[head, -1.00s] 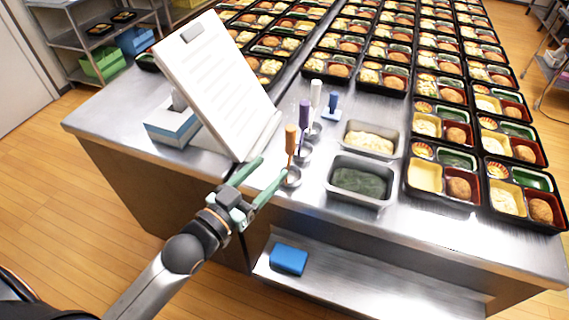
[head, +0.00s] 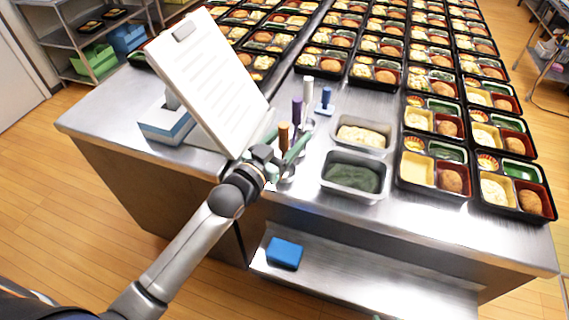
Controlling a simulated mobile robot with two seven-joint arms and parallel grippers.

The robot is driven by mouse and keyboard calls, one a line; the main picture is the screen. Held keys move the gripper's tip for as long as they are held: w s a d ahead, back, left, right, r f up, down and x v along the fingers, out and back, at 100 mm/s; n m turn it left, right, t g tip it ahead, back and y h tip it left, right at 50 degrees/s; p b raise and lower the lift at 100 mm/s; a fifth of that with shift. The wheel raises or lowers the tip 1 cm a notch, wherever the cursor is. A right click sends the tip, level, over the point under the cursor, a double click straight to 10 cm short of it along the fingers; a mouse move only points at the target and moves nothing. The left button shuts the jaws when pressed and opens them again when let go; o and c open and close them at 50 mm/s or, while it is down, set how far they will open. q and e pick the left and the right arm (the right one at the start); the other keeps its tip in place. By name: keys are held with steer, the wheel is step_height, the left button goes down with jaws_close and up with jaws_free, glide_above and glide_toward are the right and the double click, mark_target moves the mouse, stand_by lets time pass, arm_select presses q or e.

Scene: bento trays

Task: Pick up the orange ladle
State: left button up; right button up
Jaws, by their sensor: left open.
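The orange ladle (head: 284,134) stands upright with its handle up near the counter's front edge, its small metal bowl low down and partly hidden by my gripper. My left gripper (head: 285,142) is open, with one green finger on either side of the orange handle in this view. Whether the fingers touch the handle cannot be told. A purple-handled ladle (head: 297,111) and a white-handled ladle (head: 308,88) stand in a row behind it.
A metal pan of dark green food (head: 352,178) and one of pale food (head: 362,134) sit right of the ladles. Filled bento trays (head: 432,190) cover the right and back.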

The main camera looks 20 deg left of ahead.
arm_select(q)
steer(key=shift+w+d, duration=0.1)
steer(key=shift+w, duration=0.2)
jaws_close()
stand_by(0.4)
stand_by(0.9)
